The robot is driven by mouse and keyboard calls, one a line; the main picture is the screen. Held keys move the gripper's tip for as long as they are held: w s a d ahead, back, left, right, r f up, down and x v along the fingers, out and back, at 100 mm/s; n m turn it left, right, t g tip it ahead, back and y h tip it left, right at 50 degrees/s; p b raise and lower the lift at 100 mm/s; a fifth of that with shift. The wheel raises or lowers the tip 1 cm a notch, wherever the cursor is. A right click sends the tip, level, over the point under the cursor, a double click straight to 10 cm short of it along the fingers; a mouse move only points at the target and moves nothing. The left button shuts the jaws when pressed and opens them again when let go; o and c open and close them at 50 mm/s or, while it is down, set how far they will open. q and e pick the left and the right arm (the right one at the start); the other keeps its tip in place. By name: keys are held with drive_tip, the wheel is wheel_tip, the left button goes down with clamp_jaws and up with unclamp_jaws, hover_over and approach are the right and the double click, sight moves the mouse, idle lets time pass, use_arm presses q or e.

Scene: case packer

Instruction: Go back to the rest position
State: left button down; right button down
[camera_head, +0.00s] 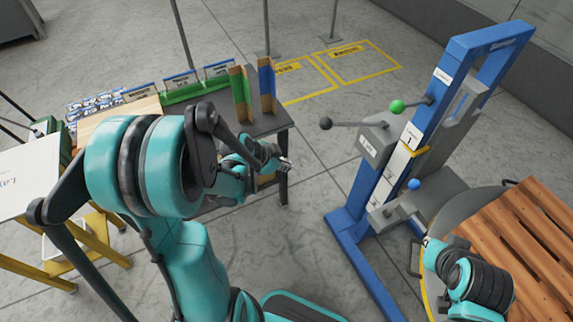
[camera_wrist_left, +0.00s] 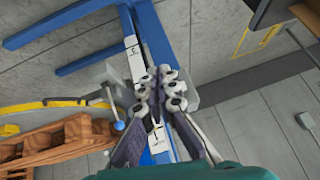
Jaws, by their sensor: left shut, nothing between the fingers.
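My left gripper (camera_head: 284,163) is beside the right end of the dark table (camera_head: 262,127) in the head view, with its fingers pointing right. In the left wrist view its two fingers (camera_wrist_left: 160,90) are together with nothing between them. My left arm's teal links fill the left middle of the head view and hide part of the table. My right arm's teal and black links show at the lower right, over the edge of the round pallet base. The right gripper's fingers do not show.
A blue lift frame (camera_head: 440,80) with levers stands right of the left gripper, across clear floor. A wooden pallet (camera_head: 535,235) lies at the right. Green and blue upright boards (camera_head: 266,85) stand on the table. A white panel (camera_head: 28,178) is at far left.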

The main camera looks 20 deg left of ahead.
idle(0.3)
use_arm(q)
drive_tip(key=s+d+r+n+y, duration=0.1)
drive_tip(key=s+d+r+n, duration=0.2)
drive_tip(key=s+r, duration=0.3)
drive_tip(key=s+d+r+n+y, duration=0.2)
drive_tip(key=s+r+n, duration=0.3)
drive_tip(key=s, duration=0.3)
drive_tip(key=shift+d+r+t, duration=0.3)
drive_tip(key=shift+d+r, duration=0.15)
drive_tip(key=shift+d, duration=0.45)
